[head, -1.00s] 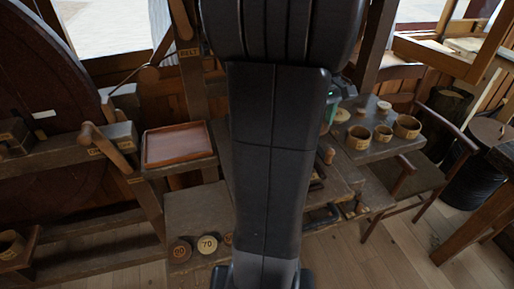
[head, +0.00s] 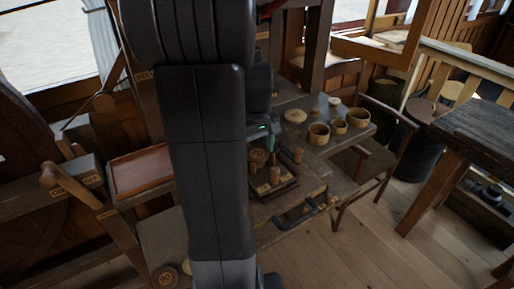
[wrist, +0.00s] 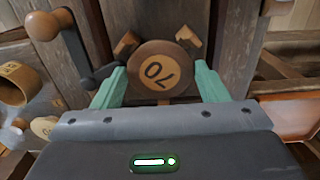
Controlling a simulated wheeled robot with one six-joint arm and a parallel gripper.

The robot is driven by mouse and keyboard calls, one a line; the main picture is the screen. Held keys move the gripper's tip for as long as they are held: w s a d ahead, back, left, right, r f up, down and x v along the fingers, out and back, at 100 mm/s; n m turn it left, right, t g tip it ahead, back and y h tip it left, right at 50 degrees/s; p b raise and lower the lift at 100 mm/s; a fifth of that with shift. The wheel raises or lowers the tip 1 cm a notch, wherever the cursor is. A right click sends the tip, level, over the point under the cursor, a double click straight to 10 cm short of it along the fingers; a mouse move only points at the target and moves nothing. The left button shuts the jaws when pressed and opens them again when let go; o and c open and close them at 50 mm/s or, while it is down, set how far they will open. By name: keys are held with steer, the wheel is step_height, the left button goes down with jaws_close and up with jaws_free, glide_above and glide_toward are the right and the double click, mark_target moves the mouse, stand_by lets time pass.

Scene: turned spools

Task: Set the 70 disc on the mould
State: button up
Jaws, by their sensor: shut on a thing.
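My gripper (wrist: 160,85) is shut on the brown 70 disc (wrist: 165,68), with one green finger at each side. Its number reads upside down in the wrist view. Two wooden pegs (wrist: 188,38) show just beyond the disc's edge. In the head view my gripper (head: 271,138) is partly hidden by my arm, low over a dark board with several upright wooden pegs (head: 298,155). A round wooden face (head: 258,157) shows among the pegs. I cannot tell whether the held disc touches anything, or for certain which thing is the mould.
Several round wooden cups (head: 319,133) and a pale disc (head: 295,116) stand on the bench to the right. A reddish tray (head: 142,171) is at left. Round pieces (head: 165,277) lie on the low shelf. A chair (head: 375,155) stands beside the bench; floor is clear at lower right.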

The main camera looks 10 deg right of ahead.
mark_target(257, 154)
steer(key=shift+f, duration=0.3)
steer(key=o, duration=0.9)
steer(key=shift+o, duration=0.2)
step_height(257, 154, up, 13)
steer(key=shift+f, duration=0.15)
steer(key=shift+f, duration=0.1)
